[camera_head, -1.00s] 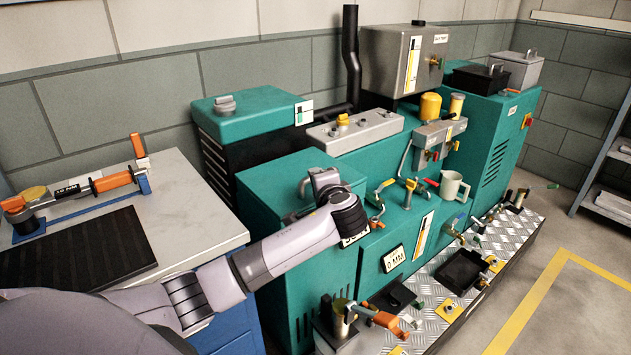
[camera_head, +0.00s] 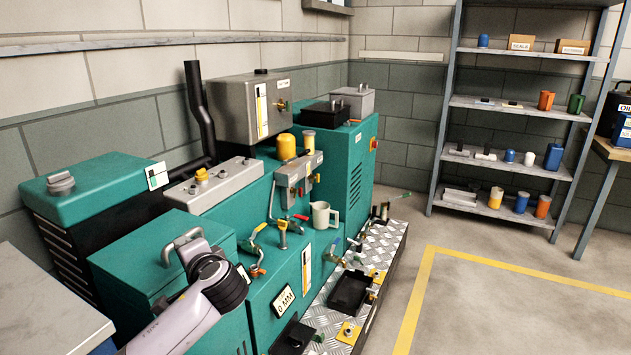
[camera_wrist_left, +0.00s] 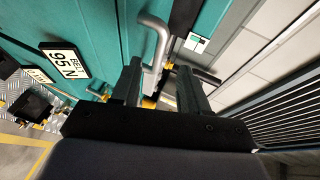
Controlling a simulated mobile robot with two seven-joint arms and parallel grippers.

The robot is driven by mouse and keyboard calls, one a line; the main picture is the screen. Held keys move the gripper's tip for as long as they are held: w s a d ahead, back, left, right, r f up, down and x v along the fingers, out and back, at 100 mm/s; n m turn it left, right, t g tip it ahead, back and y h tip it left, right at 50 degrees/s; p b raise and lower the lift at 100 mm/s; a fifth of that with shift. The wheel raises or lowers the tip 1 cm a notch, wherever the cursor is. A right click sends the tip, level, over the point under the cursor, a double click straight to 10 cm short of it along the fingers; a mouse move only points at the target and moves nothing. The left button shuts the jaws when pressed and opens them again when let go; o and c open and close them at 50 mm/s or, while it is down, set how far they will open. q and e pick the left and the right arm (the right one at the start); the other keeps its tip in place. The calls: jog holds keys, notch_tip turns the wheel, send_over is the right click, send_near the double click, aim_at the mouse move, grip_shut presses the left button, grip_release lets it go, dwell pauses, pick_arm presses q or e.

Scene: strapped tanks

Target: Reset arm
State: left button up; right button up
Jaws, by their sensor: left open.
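My left arm (camera_head: 178,325) reaches in from the bottom left in the head view, its dark wrist (camera_head: 222,285) over the green cabinet (camera_head: 150,262) at the front. A grey bar handle (camera_head: 180,246) on that cabinet shows just beyond the wrist. The fingers are hidden there. In the wrist view my left gripper (camera_wrist_left: 160,88) is open, its two dark fingers apart. The grey handle (camera_wrist_left: 158,40) shows just ahead, at the gap between the fingertips. I cannot tell whether it touches them. My right gripper is in neither view.
The green machine carries valves, a grey tank (camera_head: 245,108) and a white jug (camera_head: 324,215). A black tray (camera_head: 349,292) lies on the metal tread plate. A worktop (camera_head: 35,310) stands at left. Shelving (camera_head: 510,108) stands at back right. Yellow-lined floor (camera_head: 500,305) is open.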

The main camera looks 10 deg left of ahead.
pick_arm(q)
jog(key=s+d+f+m+h+p, duration=0.1)
jog(key=s+d+f+h, duration=0.45)
jog(key=f, duration=0.35)
jog(key=s+d+f+h+p, duration=0.2)
jog(key=s+d+f+h, duration=0.3)
jog(key=f, duration=0.4)
jog(key=s+d+f+n+h+p, duration=0.1)
jog(key=s+d+n, duration=0.1)
jog(key=s, duration=0.6)
jog(key=s+d+f+n+t+h+p, duration=0.1)
jog(key=s+d+n+h, duration=0.1)
jog(key=s, duration=0.7)
jog(key=shift+d+f+n, duration=0.15)
jog(key=shift+d+n, duration=0.15)
jog(key=shift+n, duration=0.3)
